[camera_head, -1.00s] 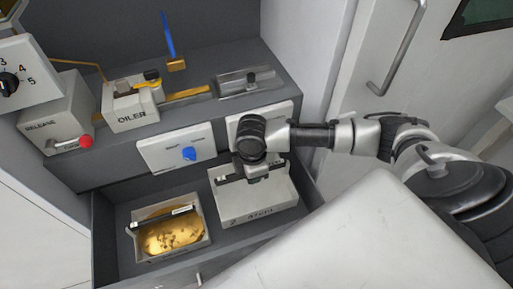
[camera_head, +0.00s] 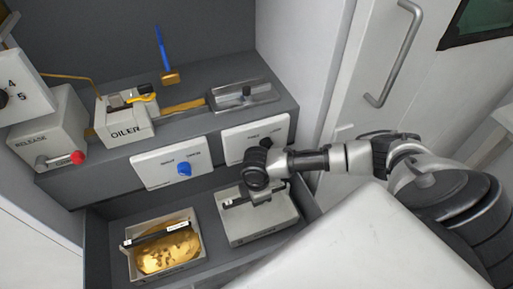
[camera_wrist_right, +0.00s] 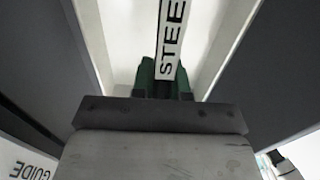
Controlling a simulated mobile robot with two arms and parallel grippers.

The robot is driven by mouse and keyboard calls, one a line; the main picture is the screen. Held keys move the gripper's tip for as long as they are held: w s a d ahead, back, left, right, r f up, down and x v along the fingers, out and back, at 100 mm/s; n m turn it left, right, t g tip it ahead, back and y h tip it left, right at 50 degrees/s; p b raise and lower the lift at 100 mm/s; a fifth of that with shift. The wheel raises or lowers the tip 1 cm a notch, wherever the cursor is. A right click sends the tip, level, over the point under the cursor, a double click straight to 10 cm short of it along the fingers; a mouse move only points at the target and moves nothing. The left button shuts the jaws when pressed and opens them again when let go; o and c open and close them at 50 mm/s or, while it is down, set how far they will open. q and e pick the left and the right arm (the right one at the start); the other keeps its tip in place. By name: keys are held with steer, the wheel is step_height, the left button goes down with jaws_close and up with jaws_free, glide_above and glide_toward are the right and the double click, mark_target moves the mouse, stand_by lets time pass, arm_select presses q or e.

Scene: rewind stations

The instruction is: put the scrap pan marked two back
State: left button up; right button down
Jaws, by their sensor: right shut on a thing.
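A pale scrap pan (camera_head: 282,224) is at the right of the open lower bay in the head view. My right gripper (camera_head: 262,199) is over it, shut on its dark handle bar. In the right wrist view the green fingertips (camera_wrist_right: 162,82) close on the handle with a white label reading "STEE" (camera_wrist_right: 172,40). The pan's number is not legible now. I cannot tell whether the pan rests on the bay floor. A second pale pan (camera_head: 132,268) with gold scrap stands to its left, its labelled handle across the top. My left gripper is not in view.
The dark bay (camera_head: 98,240) has side walls close to both pans. Above it are a panel with a blue knob (camera_head: 184,169), a panel with a black knob (camera_head: 232,137), the oiler (camera_head: 125,132) and a red-tipped release lever (camera_head: 77,158). A door handle (camera_head: 396,60) stands right.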

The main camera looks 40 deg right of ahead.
mark_target(256, 211)
step_height(256, 211, down, 3)
steer(key=shift+r+p, duration=0.2)
steer(key=shift+p, duration=0.1)
steer(key=shift+f, duration=0.45)
steer(key=shift+f, duration=0.1)
steer(key=c, duration=1.1)
jaws_free()
